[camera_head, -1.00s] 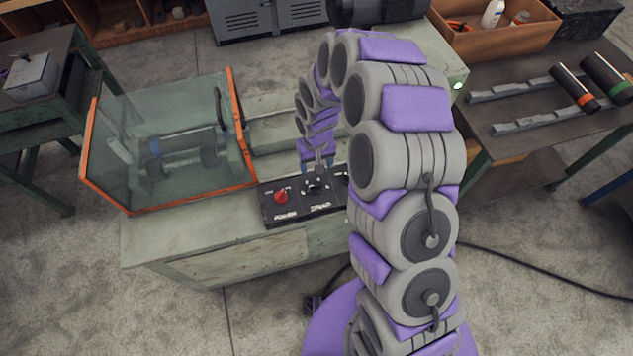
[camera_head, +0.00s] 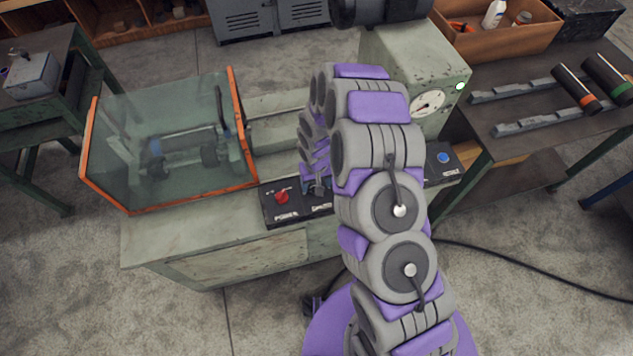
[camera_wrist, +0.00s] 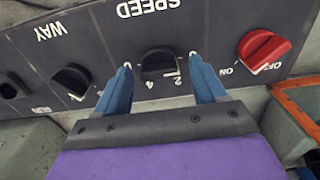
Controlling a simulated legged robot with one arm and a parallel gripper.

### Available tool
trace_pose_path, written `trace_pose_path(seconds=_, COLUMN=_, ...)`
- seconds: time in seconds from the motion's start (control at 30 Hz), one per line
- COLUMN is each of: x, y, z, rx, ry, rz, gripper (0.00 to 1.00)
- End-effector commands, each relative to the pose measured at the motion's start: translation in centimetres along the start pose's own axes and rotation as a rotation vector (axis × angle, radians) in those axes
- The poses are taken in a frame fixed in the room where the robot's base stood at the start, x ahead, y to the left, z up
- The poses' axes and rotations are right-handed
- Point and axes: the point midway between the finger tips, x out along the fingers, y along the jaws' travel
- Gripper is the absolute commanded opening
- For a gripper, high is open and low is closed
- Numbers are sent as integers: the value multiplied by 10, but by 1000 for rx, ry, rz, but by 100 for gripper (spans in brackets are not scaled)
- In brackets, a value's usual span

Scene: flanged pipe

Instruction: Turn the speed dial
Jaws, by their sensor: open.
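The black speed dial (camera_wrist: 158,64) sits on the dark control panel (camera_wrist: 215,22) under the upside-down word SPEED in the wrist view. Small numbers are printed by the dial. My gripper (camera_wrist: 160,70) is open, with one blue finger on each side of the dial. The fingertips reach about level with the dial, and I cannot tell whether either touches it. In the head view my gripper (camera_head: 318,186) is low over the panel, and my arm and gripper hide the dial there.
A red power knob (camera_wrist: 263,50) is right of the dial in the wrist view, and a black WAY knob (camera_wrist: 73,80) is left. An orange-framed glass guard (camera_head: 165,145) stands left of the panel in the head view. A blue button (camera_head: 443,158) is at right.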

Motion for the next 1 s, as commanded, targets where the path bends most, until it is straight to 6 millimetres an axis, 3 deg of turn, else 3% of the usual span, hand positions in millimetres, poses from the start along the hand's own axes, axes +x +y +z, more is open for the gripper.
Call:
trace_pose_path(seconds=0.1, x=0, y=0, z=0, rx=0, ry=0, rz=0, gripper=70)
trace_pose_path(seconds=0.7, x=-1, y=0, z=0, rx=0, ry=0, rz=-1, gripper=14)
trace_pose_path(seconds=1.0, x=0, y=1, z=0, rx=43, ry=0, rz=0, gripper=14)
